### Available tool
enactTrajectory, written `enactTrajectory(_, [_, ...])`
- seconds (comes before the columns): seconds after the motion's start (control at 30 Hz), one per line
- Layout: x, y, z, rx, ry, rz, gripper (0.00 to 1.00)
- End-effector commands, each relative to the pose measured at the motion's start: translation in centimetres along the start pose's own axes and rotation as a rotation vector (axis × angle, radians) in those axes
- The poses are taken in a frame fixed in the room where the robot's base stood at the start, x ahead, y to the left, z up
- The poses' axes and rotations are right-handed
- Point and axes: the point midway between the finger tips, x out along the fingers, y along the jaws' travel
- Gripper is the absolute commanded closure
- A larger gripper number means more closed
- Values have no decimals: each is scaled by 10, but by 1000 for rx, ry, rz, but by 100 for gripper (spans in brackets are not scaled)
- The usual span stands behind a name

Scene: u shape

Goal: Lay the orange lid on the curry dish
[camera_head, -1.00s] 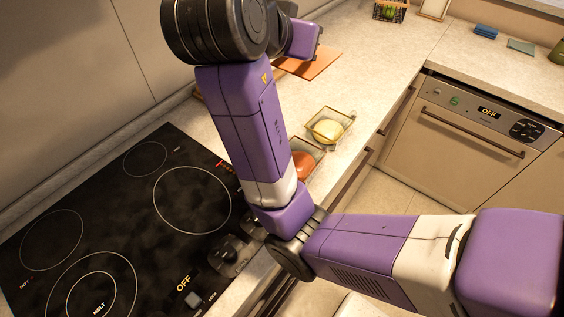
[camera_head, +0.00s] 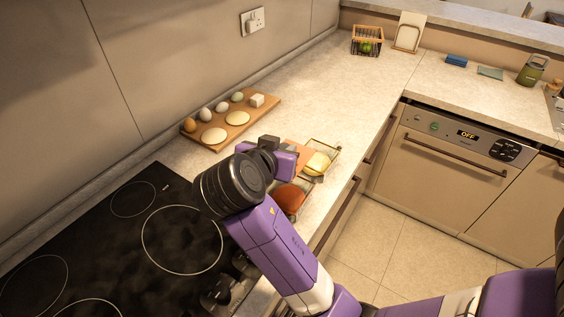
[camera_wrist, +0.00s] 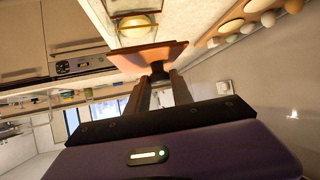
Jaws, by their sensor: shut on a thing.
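My gripper (camera_wrist: 158,82) is shut on the dark knob of the flat orange lid (camera_wrist: 150,56). In the head view the lid (camera_head: 297,153) is partly hidden behind my wrist and looks close to the dishes. Whether it touches anything is unclear. A glass dish with a reddish-brown filling (camera_head: 289,198), seemingly the curry dish, stands on the counter nearer the hob, partly covered by my arm. A second glass dish with a yellow filling (camera_head: 320,161) stands just beyond it and shows in the wrist view (camera_wrist: 135,27). Both dishes look uncovered.
A wooden board (camera_head: 232,122) with several eggs, pale rounds and a white block lies by the wall. The black hob (camera_head: 110,240) is at left. A wire basket (camera_head: 367,42) stands at the far corner. The counter between is clear.

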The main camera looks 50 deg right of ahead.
Motion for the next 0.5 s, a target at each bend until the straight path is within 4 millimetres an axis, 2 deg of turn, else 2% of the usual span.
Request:
enactTrajectory(0.3, [18,1,33,-4,0,2,100])
enactTrajectory(0.5, [22,0,39,0,1,-1,100])
